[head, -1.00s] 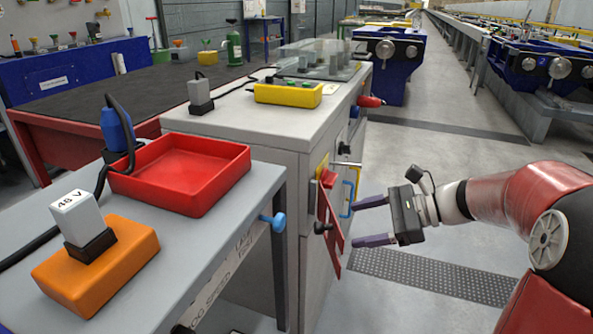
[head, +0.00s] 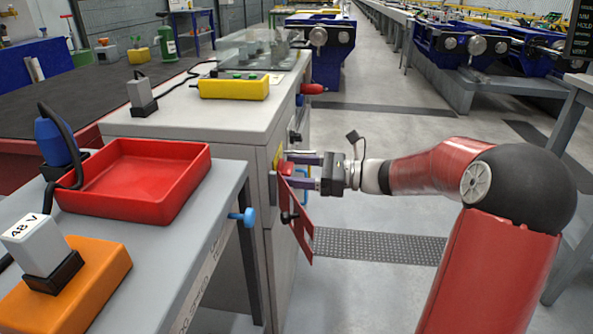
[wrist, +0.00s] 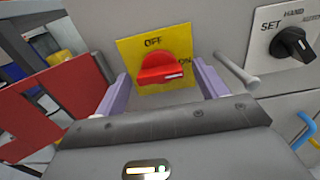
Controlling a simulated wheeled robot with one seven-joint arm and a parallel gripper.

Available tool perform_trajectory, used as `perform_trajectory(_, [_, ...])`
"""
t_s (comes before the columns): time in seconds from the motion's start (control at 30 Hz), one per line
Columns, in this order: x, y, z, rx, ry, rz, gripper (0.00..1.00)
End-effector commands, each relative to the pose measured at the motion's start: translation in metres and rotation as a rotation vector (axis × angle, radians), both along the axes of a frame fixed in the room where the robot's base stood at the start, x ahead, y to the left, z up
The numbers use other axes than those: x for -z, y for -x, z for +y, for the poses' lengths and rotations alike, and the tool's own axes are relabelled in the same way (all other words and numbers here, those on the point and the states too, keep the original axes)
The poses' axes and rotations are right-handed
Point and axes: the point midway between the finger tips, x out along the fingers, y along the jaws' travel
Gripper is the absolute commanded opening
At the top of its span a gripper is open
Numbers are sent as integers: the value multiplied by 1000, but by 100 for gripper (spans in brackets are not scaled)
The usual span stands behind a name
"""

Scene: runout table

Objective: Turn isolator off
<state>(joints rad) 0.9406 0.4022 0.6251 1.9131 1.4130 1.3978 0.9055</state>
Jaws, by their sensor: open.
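The isolator is a red rotary knob (wrist: 162,68) on a yellow plate (wrist: 128,48) marked OFF at the top and ON at the right. The white mark on the knob points right, toward ON. My gripper (wrist: 155,85) is open, with its purple fingers on either side of the knob in the wrist view. I cannot tell whether they touch it. In the head view my gripper (head: 305,171) reaches the cabinet's front face, where the yellow plate (head: 278,158) and a little of the knob show. A red hinged flap (head: 298,222) hangs open beside the isolator; it also shows in the wrist view (wrist: 50,100).
A black selector (wrist: 292,44) marked SET and HAND sits right of the isolator, with a grey peg (wrist: 237,74) between. A blue handle (wrist: 305,128) is lower right. A blue knob (head: 243,216) sticks out from the nearer table. The floor right of the cabinet is clear.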

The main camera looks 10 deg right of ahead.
Motion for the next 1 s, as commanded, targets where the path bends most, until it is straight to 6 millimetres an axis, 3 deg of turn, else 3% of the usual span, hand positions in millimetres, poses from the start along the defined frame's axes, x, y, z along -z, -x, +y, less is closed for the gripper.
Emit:
perform_trajectory(0.23, [0,0,1,0,0,0,72])
perform_trajectory(0.57, [0,0,1,1,1,0,29])
perform_trajectory(1.0, [1,0,1,1,38,-86,27])
